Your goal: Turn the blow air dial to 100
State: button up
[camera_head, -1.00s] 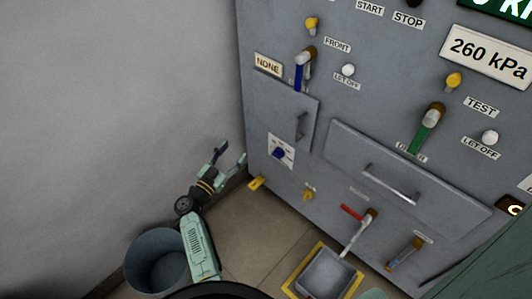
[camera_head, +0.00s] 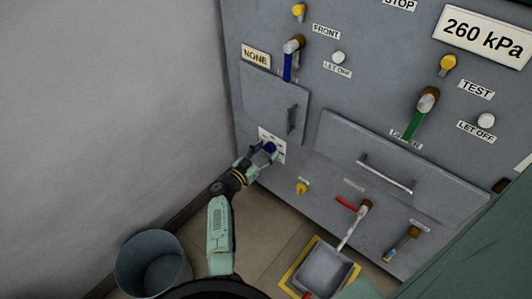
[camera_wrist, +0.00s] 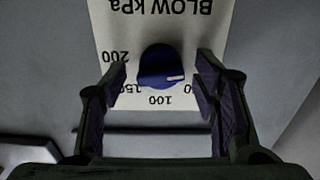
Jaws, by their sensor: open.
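The blow air dial is a blue knob (camera_head: 270,147) on a white scale plate (camera_head: 272,137) low on the left of the grey panel. In the wrist view the knob (camera_wrist: 160,67) shows on the plate (camera_wrist: 185,20), which reads "BLOW kPa" upside down. Marks 200, 150 and 100 are legible; a mark at right is partly hidden by a finger.
A drawer front (camera_head: 400,165) with a bar handle is right of the dial, and a small door (camera_head: 270,100) above it. A yellow knob (camera_head: 301,188) and a red lever (camera_head: 345,202) are lower right. A grey bin (camera_head: 150,262) stands by the left wall.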

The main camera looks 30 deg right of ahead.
jog(key=shift+w+d, duration=0.1)
jog(key=shift+d, duration=0.15)
jog(key=shift+c, duration=0.6)
jog(key=c, duration=1)
jog(key=shift+c, duration=0.2)
